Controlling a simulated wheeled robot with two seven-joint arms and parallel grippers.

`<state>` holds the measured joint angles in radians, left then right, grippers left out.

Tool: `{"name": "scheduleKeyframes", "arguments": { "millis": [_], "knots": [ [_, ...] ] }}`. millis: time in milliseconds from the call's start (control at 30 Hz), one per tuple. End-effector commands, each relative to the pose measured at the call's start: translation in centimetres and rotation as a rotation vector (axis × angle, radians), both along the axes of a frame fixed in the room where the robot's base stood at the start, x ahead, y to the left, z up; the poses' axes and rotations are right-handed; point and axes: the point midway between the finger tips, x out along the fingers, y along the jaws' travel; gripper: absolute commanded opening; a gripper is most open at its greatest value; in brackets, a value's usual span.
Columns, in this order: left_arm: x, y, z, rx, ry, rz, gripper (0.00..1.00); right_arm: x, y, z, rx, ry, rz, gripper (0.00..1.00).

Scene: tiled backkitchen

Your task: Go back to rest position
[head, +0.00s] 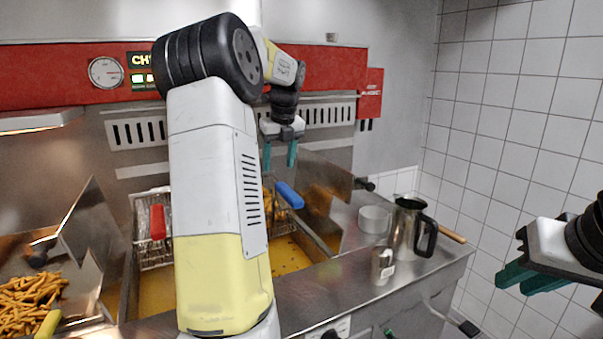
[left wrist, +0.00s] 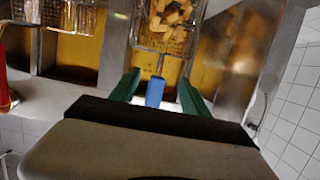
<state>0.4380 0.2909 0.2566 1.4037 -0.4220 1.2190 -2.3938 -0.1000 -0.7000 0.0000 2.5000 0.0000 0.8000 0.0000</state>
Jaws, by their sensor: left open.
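My left gripper (head: 279,157) is open and empty, pointing down above the fryer. Its green fingers also show in the left wrist view (left wrist: 158,92). A blue basket handle (head: 289,195) lies just below the fingertips, apart from them in the head view. In the left wrist view the blue handle (left wrist: 155,92) appears between the open fingers. Its wire basket (left wrist: 170,38) holds fried pieces; my left arm hides much of it in the head view. My right gripper (head: 522,281) hangs at the right edge, with nothing seen in it; its opening is unclear.
A red-handled basket (head: 157,222) sits at the fryer's left. Fries (head: 32,302) lie in a tray at far left. A metal jug (head: 408,228), a round container (head: 374,219) and a shaker (head: 382,266) stand on the right counter. Free space lies before the tiled wall (head: 520,130).

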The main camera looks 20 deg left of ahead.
Motion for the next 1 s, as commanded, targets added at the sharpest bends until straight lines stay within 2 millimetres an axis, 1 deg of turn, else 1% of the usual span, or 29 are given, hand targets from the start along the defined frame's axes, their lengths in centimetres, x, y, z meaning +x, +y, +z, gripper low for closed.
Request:
{"name": "scheduleKeyframes", "arguments": {
  "millis": [100,267,367,433,467,500,567,600,667,733,800,867,900,1000],
  "knots": [
    [-0.1,-0.2,0.8,-0.001,-0.001,0.0,0.54,0.0,0.0,0.0,0.0,0.0,0.0,0.24],
    [-0.4,-0.6,1.2,-0.004,-0.008,0.016,0.54,0.0,0.0,0.0,0.0,0.0,0.0,0.24],
    [-1.3,-2.3,1.9,-0.026,-0.048,0.095,0.54,0.0,0.0,0.0,0.0,0.0,0.0,0.24],
    [-2.7,-4.4,2.7,-0.062,-0.094,0.205,0.54,0.0,0.0,0.0,0.0,0.0,0.0,0.24],
    [-3.4,-5.4,3.0,-0.083,-0.119,0.262,0.54,0.0,0.0,0.0,0.0,0.0,0.0,0.24],
    [-4.6,-6.9,3.4,-0.117,-0.153,0.35,0.54,0.0,0.0,0.0,0.0,0.0,0.0,0.24],
    [-6.5,-9.1,3.8,-0.177,-0.204,0.492,0.54,0.0,0.0,0.0,0.0,0.0,0.0,0.24],
    [-7.9,-10.5,4.0,-0.223,-0.236,0.59,0.54,0.0,0.0,0.0,0.0,0.0,0.0,0.24],
    [-10.0,-12.4,4.0,-0.295,-0.278,0.74,0.54,0.0,0.0,0.0,0.0,0.0,0.0,0.24],
    [-12.5,-14.5,3.8,-0.387,-0.318,0.916,0.54,0.0,0.0,0.0,0.0,0.0,0.0,0.24],
    [-15.0,-16.4,3.4,-0.485,-0.346,1.094,0.54,0.0,0.0,0.0,0.0,0.0,0.0,0.24],
    [-17.3,-17.9,2.8,-0.574,-0.357,1.25,0.54,0.0,0.0,0.0,0.0,0.0,0.0,0.24],
    [-18.8,-18.9,2.3,-0.635,-0.359,1.353,0.54,0.0,0.0,0.0,0.0,0.0,0.0,0.24],
    [-22.1,-20.9,0.8,-0.777,-0.341,1.602,0.54,0.0,0.0,0.0,0.0,0.0,0.0,0.24]
  ]
}}
